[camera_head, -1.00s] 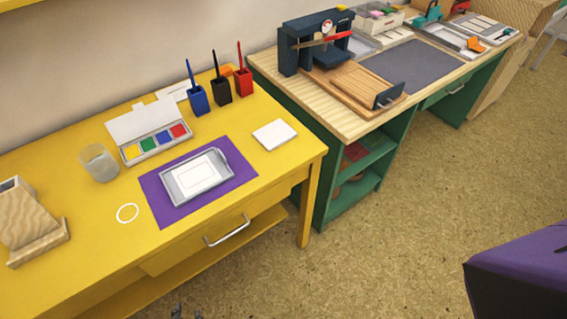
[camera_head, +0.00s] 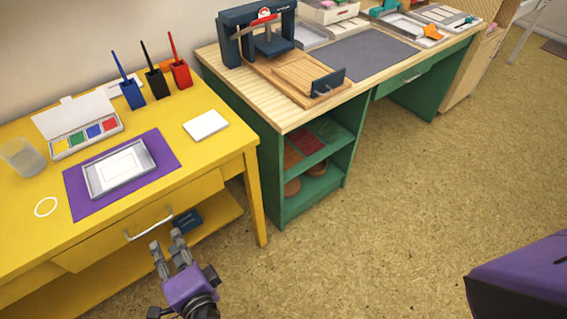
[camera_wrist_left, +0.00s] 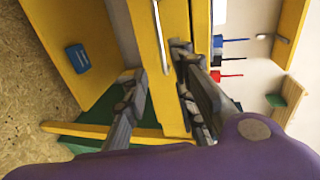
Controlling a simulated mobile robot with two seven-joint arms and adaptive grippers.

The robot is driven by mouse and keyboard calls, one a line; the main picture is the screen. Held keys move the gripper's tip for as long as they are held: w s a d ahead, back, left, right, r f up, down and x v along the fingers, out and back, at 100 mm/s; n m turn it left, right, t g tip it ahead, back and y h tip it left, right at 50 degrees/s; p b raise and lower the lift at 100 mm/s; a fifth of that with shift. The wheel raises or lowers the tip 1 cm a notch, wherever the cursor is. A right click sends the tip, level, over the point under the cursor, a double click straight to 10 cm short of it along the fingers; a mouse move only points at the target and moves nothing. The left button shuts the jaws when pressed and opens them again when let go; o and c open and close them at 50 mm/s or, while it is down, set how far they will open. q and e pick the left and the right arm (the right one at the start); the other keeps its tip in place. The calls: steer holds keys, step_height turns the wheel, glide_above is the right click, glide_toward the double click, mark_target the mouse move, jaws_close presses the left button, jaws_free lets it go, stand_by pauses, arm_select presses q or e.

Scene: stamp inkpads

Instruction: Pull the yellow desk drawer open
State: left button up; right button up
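The yellow desk drawer (camera_head: 195,200) is in the front of the yellow desk, under its top, and looks shut. Its silver bar handle (camera_head: 148,229) runs across the front. It also shows in the left wrist view (camera_wrist_left: 159,35), ahead of the fingertips. My left gripper (camera_head: 168,245) is just in front of and below the handle, with its two fingers apart and nothing between them. In the left wrist view my left gripper (camera_wrist_left: 157,62) is open, one finger on each side of the handle's line. Contact with the handle does not show. My right gripper is not in view.
A dark blue box (camera_head: 187,220) lies on the shelf below the drawer. The purple mat with a tray (camera_head: 150,166), paint box (camera_head: 85,143) and cup (camera_head: 22,158) stand on the desktop. A green desk (camera_head: 270,175) stands to the right. The floor in front is clear.

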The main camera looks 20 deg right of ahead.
arm_select(q)
steer(key=p+x, duration=0.1)
steer(key=x, duration=0.7)
steer(key=shift+a+r, duration=0.15)
steer(key=shift+a, duration=0.1)
jaws_close()
